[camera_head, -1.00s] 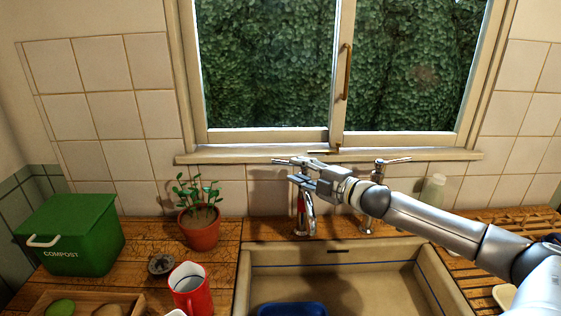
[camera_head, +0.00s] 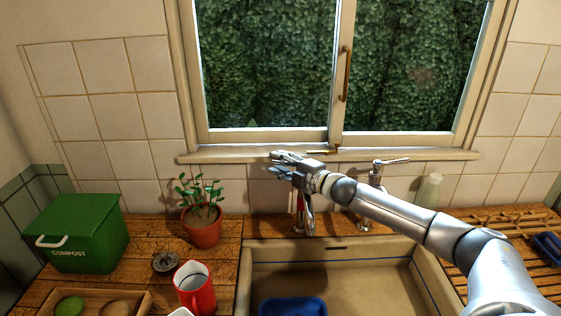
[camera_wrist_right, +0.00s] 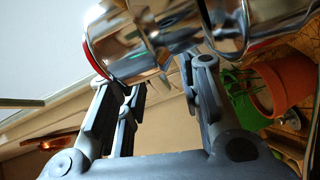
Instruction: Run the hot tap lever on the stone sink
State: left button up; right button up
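The hot tap (camera_head: 300,205), chrome with a red band, stands at the back left of the stone sink (camera_head: 420,275). My right gripper (camera_head: 278,163) is at the top of this tap, and with the arm it hides most of the tap's upper part and lever. In the right wrist view, the chrome tap body (camera_wrist_right: 160,40) with its red edge looms close across the top. The gripper's fingers (camera_wrist_right: 150,100) stand apart there; whether they touch the tap, I cannot tell. A second tap (camera_head: 376,178) with its lever pointing right stands farther right. My left gripper is out of view.
A potted plant (camera_head: 202,228) stands on the worktop left of the taps. The window sill (camera_head: 420,155) runs just behind the taps. A pale bottle (camera_head: 429,190) stands right.

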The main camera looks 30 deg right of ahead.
jog(key=shift+c, duration=0.5)
grip_shut()
